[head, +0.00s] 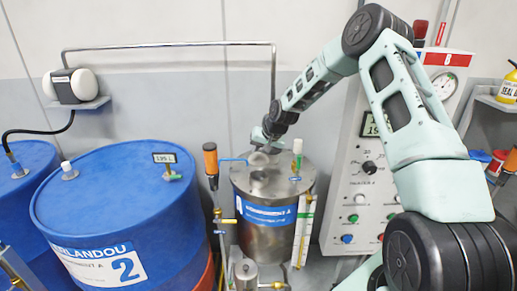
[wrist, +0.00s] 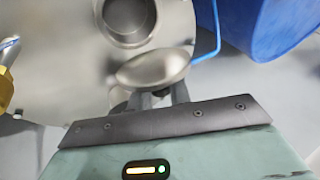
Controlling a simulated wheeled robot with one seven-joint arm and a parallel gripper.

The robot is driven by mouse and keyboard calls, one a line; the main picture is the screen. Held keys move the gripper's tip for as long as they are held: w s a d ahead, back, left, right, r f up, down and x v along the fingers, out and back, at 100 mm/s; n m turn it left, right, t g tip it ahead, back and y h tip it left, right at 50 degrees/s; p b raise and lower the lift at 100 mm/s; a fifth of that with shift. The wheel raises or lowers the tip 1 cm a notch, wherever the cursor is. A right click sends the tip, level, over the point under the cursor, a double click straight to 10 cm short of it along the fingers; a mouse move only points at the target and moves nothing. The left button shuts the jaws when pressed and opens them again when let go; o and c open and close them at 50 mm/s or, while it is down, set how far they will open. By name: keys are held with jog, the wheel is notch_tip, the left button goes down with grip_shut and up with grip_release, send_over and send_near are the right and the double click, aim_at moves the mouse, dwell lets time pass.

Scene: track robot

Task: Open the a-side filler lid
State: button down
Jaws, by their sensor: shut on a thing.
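The steel tank (head: 268,205) with a blue label ending in "A" stands at the centre of the head view. In the wrist view its round filler opening (wrist: 130,18) shows at the top, uncovered, with a dark inside. The rounded steel filler lid (wrist: 152,66) stands tilted up beside the opening, on the side nearest my gripper. My gripper (wrist: 155,98) is shut at the lid's near edge; the exact contact is partly hidden behind the lid. In the head view my gripper (head: 262,143) is over the tank top, and the lid (head: 258,159) shows small below it.
A blue drum (head: 120,215) marked 2 stands left of the tank. A blue bent tube (wrist: 208,40) runs close by. A control panel (head: 350,195) stands to the right.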

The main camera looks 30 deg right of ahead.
jog(key=shift+w+d+g+y+p, duration=0.25)
jog(key=shift+w+g+y+p, duration=0.15)
jog(key=shift+g, duration=0.1)
dwell(0.3)
jog(key=c, duration=1.3)
grip_release()
jog(key=shift+f, duration=0.1)
jog(key=b+v, duration=0.5)
jog(key=v, duration=1.2)
jog(key=shift+w+d+r+b, duration=0.1)
jog(key=shift+r+b, duration=0.15)
jog(key=shift+b, duration=0.1)
